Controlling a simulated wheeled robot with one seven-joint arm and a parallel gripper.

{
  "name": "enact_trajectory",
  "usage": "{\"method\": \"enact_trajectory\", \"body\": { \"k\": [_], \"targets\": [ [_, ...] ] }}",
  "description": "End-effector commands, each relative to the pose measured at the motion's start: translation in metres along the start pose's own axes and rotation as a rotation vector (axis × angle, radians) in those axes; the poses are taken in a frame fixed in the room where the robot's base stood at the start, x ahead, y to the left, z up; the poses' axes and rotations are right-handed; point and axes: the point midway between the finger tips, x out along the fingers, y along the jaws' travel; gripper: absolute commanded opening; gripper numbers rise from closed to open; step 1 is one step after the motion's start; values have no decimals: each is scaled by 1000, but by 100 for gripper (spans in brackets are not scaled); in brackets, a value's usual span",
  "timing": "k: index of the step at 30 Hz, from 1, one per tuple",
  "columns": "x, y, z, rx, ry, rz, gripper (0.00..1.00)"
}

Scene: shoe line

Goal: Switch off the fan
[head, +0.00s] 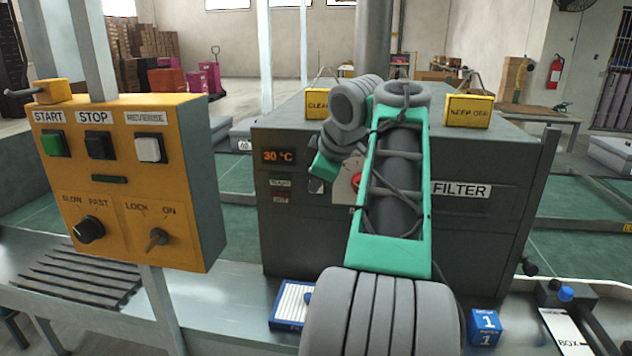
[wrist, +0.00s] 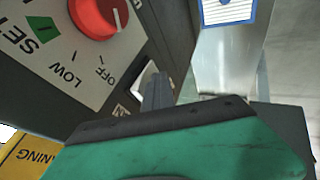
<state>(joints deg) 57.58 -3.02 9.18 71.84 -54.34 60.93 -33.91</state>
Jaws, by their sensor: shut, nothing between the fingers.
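A dark grey machine (head: 290,235) with a 30 °C display stands in the middle of the head view. On its front is a red knob (head: 357,181), partly hidden by my arm. The wrist view shows the red knob (wrist: 97,14) on a pale plate (wrist: 60,55) marked OFF, LOW and SET. A pale rocker switch (wrist: 144,76) is set in the dark panel beside the plate. My gripper (wrist: 156,90) is shut and empty, its tip at or very near this switch; I cannot tell if they touch. It also shows in the head view (head: 318,172), against the machine's front.
A yellow control box (head: 120,190) with START and STOP buttons stands at left. A blue-edged pad (head: 288,305) and a blue cube (head: 484,326) lie on the metal bench before the machine. A black wall fan (head: 573,4) is at top right.

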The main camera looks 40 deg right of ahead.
Motion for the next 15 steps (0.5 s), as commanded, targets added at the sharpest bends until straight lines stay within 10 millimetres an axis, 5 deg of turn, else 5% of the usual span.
{"method": "enact_trajectory", "body": {
  "k": [4,15],
  "targets": [
    [-15,10,-8,-1,6,22,0],
    [-13,8,-6,1,4,16,0]
  ]
}}
